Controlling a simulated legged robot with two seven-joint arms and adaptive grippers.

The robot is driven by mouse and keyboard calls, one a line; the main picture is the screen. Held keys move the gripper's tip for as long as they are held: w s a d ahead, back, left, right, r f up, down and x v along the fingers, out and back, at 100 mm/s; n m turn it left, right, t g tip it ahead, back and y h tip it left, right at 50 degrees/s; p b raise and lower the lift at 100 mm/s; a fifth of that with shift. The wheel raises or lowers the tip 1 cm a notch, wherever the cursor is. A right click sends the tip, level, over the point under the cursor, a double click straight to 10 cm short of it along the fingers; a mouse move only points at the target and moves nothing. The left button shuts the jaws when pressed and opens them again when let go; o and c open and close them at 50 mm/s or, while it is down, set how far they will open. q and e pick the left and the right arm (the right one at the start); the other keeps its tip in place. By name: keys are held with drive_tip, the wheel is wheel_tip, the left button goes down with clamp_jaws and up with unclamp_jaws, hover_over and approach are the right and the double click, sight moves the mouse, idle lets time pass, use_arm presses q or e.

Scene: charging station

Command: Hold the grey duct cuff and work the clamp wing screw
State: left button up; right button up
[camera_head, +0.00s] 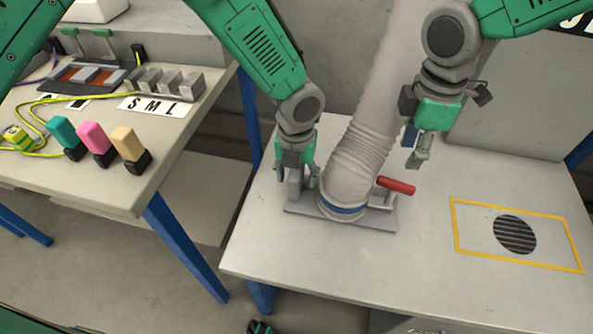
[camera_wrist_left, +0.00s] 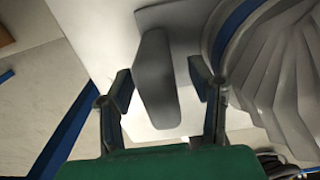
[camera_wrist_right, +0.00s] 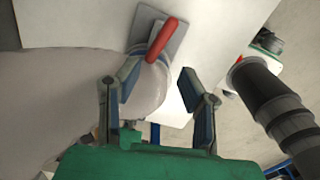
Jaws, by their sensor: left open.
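The grey duct cuff (camera_head: 326,207), with a blue band, sits around the lower end of the pale ribbed duct (camera_head: 362,150) on a grey plate. A grey upright tab (camera_wrist_left: 158,80) stands beside it. My left gripper (camera_head: 302,184) is open at the cuff's left; in the left wrist view the tab lies between its fingers, with gaps on both sides. The red handle (camera_head: 396,185) of the clamp wing screw sticks out at the cuff's right; it also shows in the right wrist view (camera_wrist_right: 162,40). My right gripper (camera_head: 417,160) is open and empty, above and beyond the handle.
A yellow-outlined square (camera_head: 457,236) with a round dark grille (camera_head: 515,234) is on the table at the right. A second table (camera_head: 90,185) at the left holds coloured plugs and grey blocks. The front of the duct's table is clear.

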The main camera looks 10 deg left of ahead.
use_arm(q)
clamp_jaws()
use_arm(e)
drive_tip(key=o, duration=1.3)
drive_tip(key=w+a+r+m+t+y, duration=0.1)
drive_tip(key=w+a+r+y, duration=0.1)
drive_tip(key=a+r+y, duration=0.3)
drive_tip(key=w+a+r+m+t+y, duration=0.1)
drive_tip(key=w+a+r+y, duration=0.1)
drive_tip(key=a, duration=0.5)
drive_tip(key=w+a+r+m+t+y, duration=0.1)
drive_tip(key=w+r+m+t+y, duration=0.1)
drive_tip(key=w+r+m+t, duration=0.5)
drive_tip(key=w+d+f+m+h, duration=0.2)
drive_tip(key=w+d+m+h, duration=0.15)
drive_tip(key=m, duration=0.25)
drive_tip(key=m+g+h, duration=0.6)
drive_tip(key=m+g, duration=0.1)
drive_tip(key=g, duration=0.2)
hover_over(398, 181)
wheel_tip(398, 181, down, 10)
drive_tip(key=shift+y, duration=0.25)
wheel_tip(398, 181, down, 12)
drive_tip(key=shift+r, duration=0.2)
